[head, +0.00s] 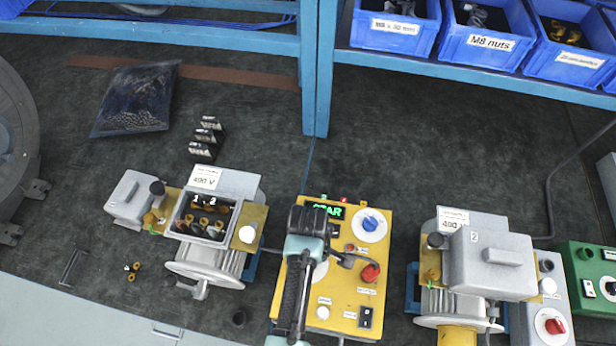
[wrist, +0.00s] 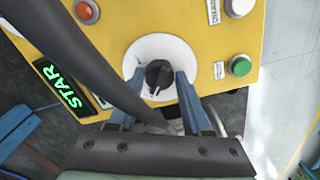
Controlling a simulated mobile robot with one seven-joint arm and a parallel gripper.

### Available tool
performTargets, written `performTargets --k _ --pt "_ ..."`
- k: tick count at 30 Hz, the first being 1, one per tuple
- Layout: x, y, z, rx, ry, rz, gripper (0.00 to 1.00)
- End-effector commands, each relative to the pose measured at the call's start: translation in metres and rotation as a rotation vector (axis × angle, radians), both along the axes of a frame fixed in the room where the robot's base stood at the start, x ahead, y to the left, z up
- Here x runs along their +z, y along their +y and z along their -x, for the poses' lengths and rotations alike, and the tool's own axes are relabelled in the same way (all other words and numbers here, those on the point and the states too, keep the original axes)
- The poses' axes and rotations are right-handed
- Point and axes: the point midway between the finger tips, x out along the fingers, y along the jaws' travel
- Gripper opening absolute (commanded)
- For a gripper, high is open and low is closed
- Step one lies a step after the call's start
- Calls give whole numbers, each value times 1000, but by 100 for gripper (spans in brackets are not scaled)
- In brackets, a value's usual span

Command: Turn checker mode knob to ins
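The checker is a yellow box (head: 381,300) on the bench, with a green-lit display (head: 328,210) reading "STAR". Dial lettering cannot be read. My gripper (wrist: 158,82) is open, with one blue-grey finger on each side of the knob and a gap visible beside it. In the head view my arm hides this knob and much of its dial.
The checker also has a blue knob (head: 370,223), a red knob (head: 370,272) and a black rocker switch (head: 367,317). A dark cable crosses the wrist view left of the dial. Blower motors stand left (head: 205,265) and right (head: 480,262). Blue bins (head: 396,28) line the back.

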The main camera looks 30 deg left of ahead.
Motion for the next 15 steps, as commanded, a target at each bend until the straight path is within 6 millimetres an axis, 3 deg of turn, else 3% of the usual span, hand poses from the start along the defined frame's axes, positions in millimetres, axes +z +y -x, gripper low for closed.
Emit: performTargets --k 1,7,15 --pt "0 0 0 0 0 0 38" --pt "0 0 0 0 0 0 2" --pt "1 0 0 -14 1 0 0"
